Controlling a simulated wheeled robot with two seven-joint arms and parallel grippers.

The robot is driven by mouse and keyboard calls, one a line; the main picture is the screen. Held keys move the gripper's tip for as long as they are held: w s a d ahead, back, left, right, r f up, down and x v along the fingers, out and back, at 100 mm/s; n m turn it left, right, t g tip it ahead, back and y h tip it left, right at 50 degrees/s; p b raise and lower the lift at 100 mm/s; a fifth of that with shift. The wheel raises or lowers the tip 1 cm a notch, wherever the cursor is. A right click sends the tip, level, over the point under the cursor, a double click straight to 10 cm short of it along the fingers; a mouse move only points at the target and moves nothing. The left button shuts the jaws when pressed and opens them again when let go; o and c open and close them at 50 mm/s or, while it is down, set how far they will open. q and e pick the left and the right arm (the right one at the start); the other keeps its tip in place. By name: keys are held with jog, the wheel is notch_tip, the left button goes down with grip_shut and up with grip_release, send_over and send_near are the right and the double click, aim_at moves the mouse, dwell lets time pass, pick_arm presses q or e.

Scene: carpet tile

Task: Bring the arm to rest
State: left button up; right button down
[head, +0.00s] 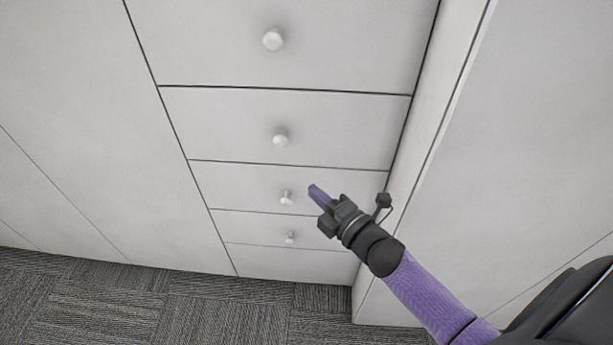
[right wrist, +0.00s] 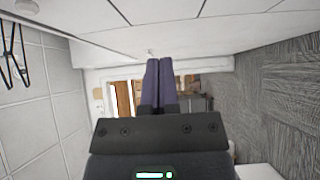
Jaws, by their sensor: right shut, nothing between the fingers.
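My right arm comes in from the lower right in the head view, with a purple forearm and a dark wrist. My right gripper (head: 313,190) is shut and empty, its purple fingers pointing up and left in front of the white drawers. The fingertips show just right of a drawer knob (head: 286,198); I cannot tell how far they are from the drawer front. In the right wrist view the two purple fingers (right wrist: 158,62) lie side by side, closed together. My left gripper is not in view.
A white cabinet has a column of closed drawers (head: 290,125) with round knobs. A white panel (head: 530,130) stands to the right, its edge close to my right wrist. Grey carpet tile (head: 120,305) covers the floor. The carpet at the lower left is clear.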

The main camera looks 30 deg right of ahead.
jog(key=s+d+f+m+g+h, duration=0.15)
jog(key=s+f+m+g, duration=0.35)
jog(key=f, duration=0.6)
jog(key=s+f+m+g+h, duration=0.25)
jog(key=s+f+m, duration=0.3)
jog(key=f, duration=0.45)
jog(key=s+a+f+m+g, duration=0.1)
jog(key=s+f+m+g, duration=0.1)
jog(key=s, duration=0.6)
jog(key=s+a+f+m+g, duration=0.1)
jog(key=s+f+m+g, duration=0.2)
jog(key=s+f, duration=0.3)
jog(key=s+a+f+m+g, duration=0.2)
jog(key=s+f+g, duration=0.2)
jog(key=s, duration=0.8)
jog(key=shift+s+m+h, duration=0.15)
jog(key=shift+m+h, duration=0.15)
jog(key=shift+m, duration=0.05)
